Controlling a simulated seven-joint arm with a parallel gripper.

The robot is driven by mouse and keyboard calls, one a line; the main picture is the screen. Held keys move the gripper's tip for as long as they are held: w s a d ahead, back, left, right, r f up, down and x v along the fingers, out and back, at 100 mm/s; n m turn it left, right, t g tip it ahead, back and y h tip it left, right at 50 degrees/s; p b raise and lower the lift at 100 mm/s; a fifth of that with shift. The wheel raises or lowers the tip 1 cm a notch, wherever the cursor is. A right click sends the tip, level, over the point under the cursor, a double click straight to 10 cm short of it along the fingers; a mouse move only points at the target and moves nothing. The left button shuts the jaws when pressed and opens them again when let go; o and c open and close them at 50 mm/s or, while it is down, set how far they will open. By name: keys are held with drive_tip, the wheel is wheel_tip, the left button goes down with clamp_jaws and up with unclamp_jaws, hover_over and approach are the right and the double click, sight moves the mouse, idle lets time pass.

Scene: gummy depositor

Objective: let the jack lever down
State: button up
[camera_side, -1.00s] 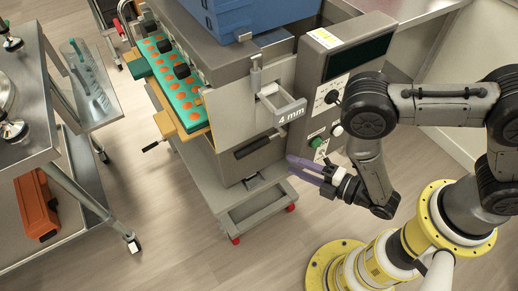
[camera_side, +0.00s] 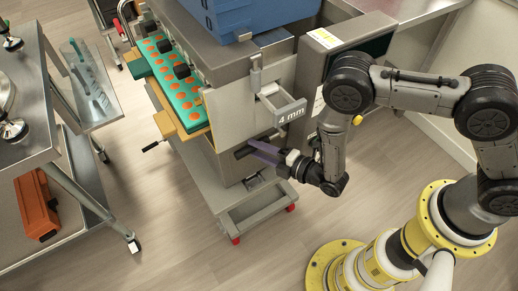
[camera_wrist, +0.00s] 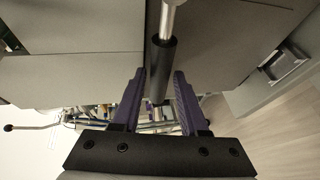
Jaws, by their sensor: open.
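The jack lever, a metal rod with a black grip, shows between my fingers in the wrist view (camera_wrist: 162,58). In the side view its black grip (camera_side: 242,153) lies against the front of the grey machine, partly hidden by my gripper. My gripper (camera_side: 252,146) has two purple fingers and points left toward the machine. In the wrist view the fingers (camera_wrist: 160,76) are open, one on each side of the grip, with gaps still visible. I cannot tell whether either finger touches it.
The grey depositor (camera_side: 230,105) stands on a cart with red casters. A thin rod with a black knob (camera_side: 150,146) sticks out at its left. A steel trolley (camera_side: 75,190) stands left; the floor in front is clear.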

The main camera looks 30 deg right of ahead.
clamp_jaws()
idle(1.4)
